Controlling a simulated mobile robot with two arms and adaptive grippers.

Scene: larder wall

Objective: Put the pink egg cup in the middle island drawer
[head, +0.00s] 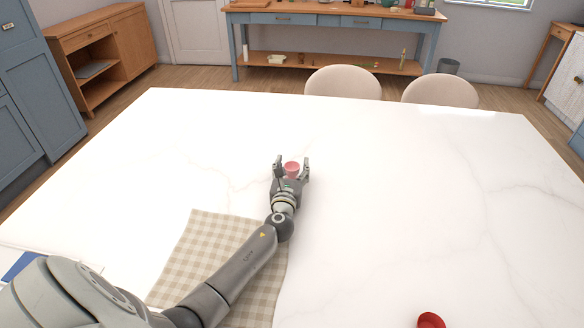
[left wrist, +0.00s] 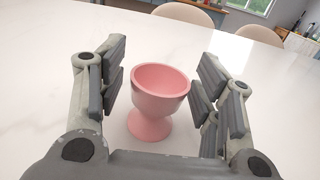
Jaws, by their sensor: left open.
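The pink egg cup (head: 291,169) stands upright on the white marble top in the head view. In the left wrist view the egg cup (left wrist: 158,98) stands between the two fingers, with its bowl and round foot both showing. My left gripper (head: 292,162) is open around it. In the left wrist view, the left gripper (left wrist: 157,85) has a clear gap to the cup on the left; on the right the finger pads are very close to the bowl, and I cannot tell whether they touch. The middle island drawer and my right gripper are not in view.
A checked cloth (head: 187,252) lies under my left arm on the island top (head: 400,190). A red round object (head: 430,320) is at the front edge. Two beige chairs (head: 343,82) stand behind the island. The top around the cup is clear.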

